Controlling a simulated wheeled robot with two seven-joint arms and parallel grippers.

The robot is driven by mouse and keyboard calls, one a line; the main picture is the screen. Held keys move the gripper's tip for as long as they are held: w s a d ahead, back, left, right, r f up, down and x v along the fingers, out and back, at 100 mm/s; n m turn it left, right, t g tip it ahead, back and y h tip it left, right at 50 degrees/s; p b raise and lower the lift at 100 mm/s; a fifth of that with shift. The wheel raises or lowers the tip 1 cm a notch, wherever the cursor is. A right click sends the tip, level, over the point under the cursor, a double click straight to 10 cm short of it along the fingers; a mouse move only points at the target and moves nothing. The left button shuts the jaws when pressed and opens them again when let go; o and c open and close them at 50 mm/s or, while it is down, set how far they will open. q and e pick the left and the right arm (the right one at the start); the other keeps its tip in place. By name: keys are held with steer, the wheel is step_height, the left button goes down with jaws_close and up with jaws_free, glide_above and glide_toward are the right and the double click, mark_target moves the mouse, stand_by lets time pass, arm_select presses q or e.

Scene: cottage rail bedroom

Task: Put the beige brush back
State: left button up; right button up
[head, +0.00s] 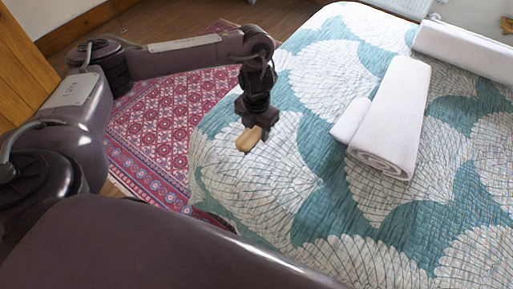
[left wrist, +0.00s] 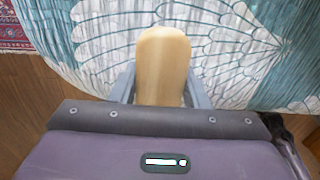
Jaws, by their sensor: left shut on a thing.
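The beige brush (head: 248,139) is held in my left gripper (head: 254,128), over the near left part of the bed. In the left wrist view the brush (left wrist: 163,62) shows as a rounded beige block between the two grey fingers (left wrist: 161,90), which close on its sides. The bed cover lies behind it in that view. The bristles are not visible. My right gripper is in neither view.
The bed (head: 330,215) has a teal and white quilt. A rolled white towel (head: 393,120) with a smaller white piece beside it lies on it, and another white roll (head: 465,50) is farther back. A red patterned rug (head: 165,125) covers the wooden floor left of the bed.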

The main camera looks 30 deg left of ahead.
mark_target(256, 150)
arm_select(q)
step_height(256, 150, down, 4)
steer(key=shift+b, duration=0.55)
steer(key=shift+f+b, duration=0.8)
steer(key=shift+f, duration=1.05)
steer(key=shift+f, duration=0.2)
steer(key=o, duration=1)
